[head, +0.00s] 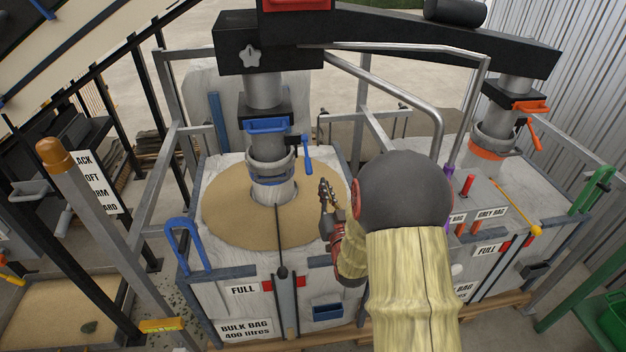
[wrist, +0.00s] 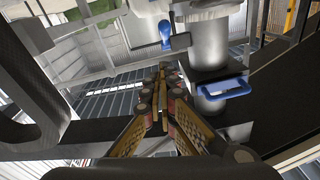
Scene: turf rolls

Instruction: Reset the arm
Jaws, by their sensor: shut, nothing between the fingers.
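My gripper (head: 326,196) is at the front right of the left filling spout (head: 266,170), above the right side of the sandy fill of the bulk bag. In the wrist view my gripper (wrist: 168,75) has its fingers together with nothing between them. A blue-handled slide gate (head: 266,125) and a blue lever (head: 307,152) sit on the spout, just above and left of my gripper. The blue handle also shows in the wrist view (wrist: 224,88). My arm hides part of the bag's right side.
A bulk bag (head: 228,292) labelled FULL stands in a metal frame. A second spout with an orange handle (head: 530,107) stands at the right over another bag. A bent steel pipe (head: 425,110) and the black overhead beam (head: 420,42) run close above my arm. A sand tray (head: 60,310) lies at the lower left.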

